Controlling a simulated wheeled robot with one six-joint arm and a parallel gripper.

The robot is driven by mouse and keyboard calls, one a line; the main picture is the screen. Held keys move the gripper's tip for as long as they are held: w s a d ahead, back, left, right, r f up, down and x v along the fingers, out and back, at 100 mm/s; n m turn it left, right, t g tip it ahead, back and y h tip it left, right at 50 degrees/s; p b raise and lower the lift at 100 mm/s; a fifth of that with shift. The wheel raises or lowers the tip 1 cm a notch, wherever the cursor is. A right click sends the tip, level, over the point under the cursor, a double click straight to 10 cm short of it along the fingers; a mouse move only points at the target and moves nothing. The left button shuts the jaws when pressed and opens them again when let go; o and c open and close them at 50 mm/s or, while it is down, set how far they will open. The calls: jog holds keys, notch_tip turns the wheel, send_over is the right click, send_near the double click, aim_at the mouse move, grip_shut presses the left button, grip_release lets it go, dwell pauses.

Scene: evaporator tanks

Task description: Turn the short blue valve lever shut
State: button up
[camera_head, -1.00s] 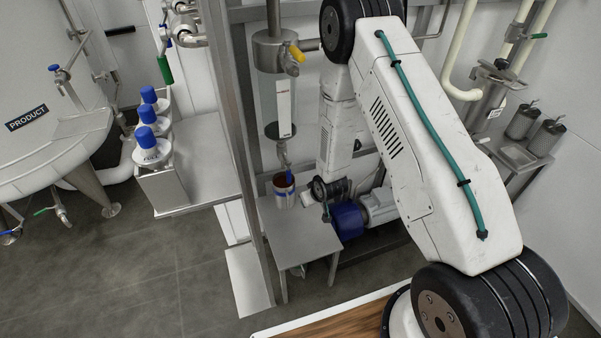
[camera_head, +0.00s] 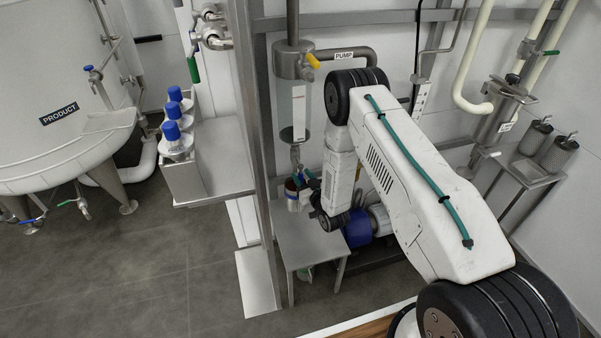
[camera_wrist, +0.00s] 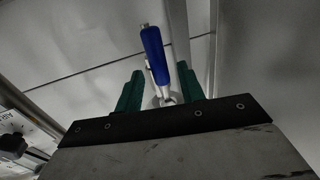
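In the wrist view, a short blue lever (camera_wrist: 154,54) on a metal stem stands between the two green fingers of my gripper (camera_wrist: 160,84), extending past their tips. The fingers are apart, with a visible gap beside the lever; I cannot tell whether either touches it. In the head view, my gripper (camera_head: 310,183) is just below the glass column and beside its metal outlet valve (camera_head: 296,156). The lever is too small and too covered by the gripper there to make out.
A can (camera_head: 293,201) stands on the small steel table (camera_head: 306,246) under the outlet, close to my gripper. A steel upright (camera_head: 256,130) rises to the left. A blue pump motor (camera_head: 356,230) sits low behind my arm. Blue-capped bottles (camera_head: 176,138) stand on a left shelf.

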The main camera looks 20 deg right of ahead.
aim_at(302, 177)
jog(key=shift+w+a, duration=0.2)
jog(key=shift+w, duration=0.55)
jog(key=shift+w+a, duration=0.2)
jog(key=shift+w, duration=0.55)
